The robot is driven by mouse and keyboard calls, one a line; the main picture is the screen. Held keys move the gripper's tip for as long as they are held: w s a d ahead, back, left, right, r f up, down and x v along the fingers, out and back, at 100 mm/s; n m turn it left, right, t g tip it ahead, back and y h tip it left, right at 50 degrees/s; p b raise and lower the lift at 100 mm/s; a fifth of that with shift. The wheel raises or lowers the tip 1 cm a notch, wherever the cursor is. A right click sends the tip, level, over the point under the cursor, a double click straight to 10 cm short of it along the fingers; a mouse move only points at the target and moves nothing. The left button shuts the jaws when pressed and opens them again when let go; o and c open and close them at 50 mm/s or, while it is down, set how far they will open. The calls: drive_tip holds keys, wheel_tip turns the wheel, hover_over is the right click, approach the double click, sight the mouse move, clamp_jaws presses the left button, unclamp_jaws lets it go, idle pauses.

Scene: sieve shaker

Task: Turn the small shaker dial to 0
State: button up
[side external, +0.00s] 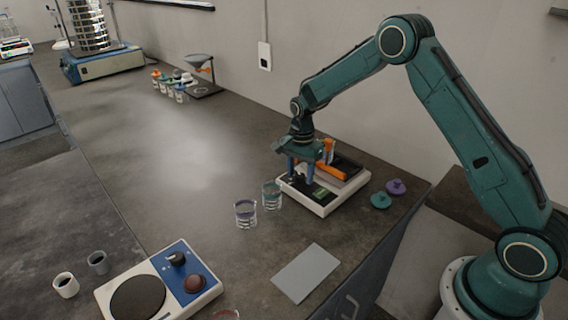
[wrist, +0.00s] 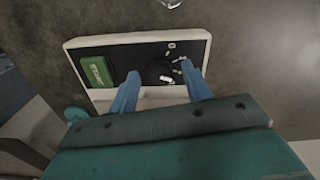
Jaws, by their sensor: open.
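The small shaker (side external: 318,206) is a low white unit with a black top panel and an orange bar, at the front of my arm on the bench. In the wrist view the shaker (wrist: 72,43) shows a green display (wrist: 96,71) and a dark round dial (wrist: 158,72) with white marks around its right side. The dial's pointer and setting are too small to read. My gripper (side external: 301,177) points down over the shaker. In the wrist view its blue fingers (wrist: 160,85) are apart, one on each side of the dial's near side, with nothing between them. Contact with the dial cannot be told.
Two glass beakers (side external: 246,213) stand left of the shaker. Teal and purple lids (side external: 396,187) lie right of it. A grey pad (side external: 306,272) and a blue-panelled device with knobs (side external: 160,285) are in front. The bench middle is clear.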

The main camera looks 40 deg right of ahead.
drive_tip(key=shift+c, duration=0.4)
drive_tip(key=c, duration=0.9)
drive_tip(key=shift+n, duration=0.3)
drive_tip(key=n, duration=1.1)
drive_tip(key=shift+n, duration=2.2)
